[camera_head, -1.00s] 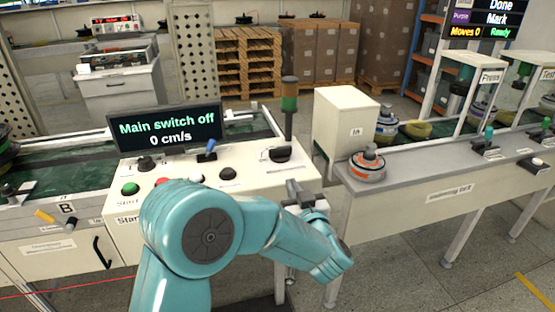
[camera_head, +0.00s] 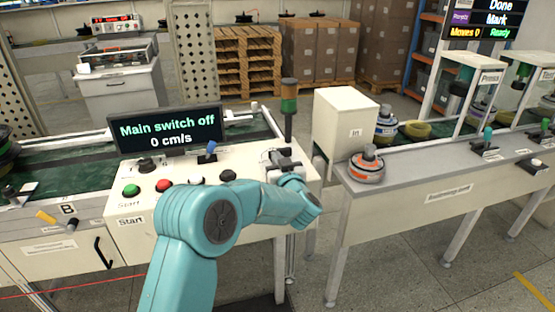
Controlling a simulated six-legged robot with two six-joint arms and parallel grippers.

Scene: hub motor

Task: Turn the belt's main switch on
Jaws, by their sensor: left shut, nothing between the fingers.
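The white control panel (camera_head: 140,207) has a display (camera_head: 167,130) reading "Main switch off" and "0 cm/s". A black rotary knob at the panel's right end, apparently the main switch, is now mostly hidden behind my left gripper (camera_head: 279,156). The gripper is shut with nothing in it, its fingers at the knob. I cannot tell whether they touch it. My right gripper is not in view.
The panel also carries a green button (camera_head: 131,190), a red button (camera_head: 163,185), a black knob (camera_head: 227,176) and a blue lever (camera_head: 209,150). A signal post (camera_head: 289,105) stands behind. An orange-and-grey motor (camera_head: 367,165) sits on the bench at right.

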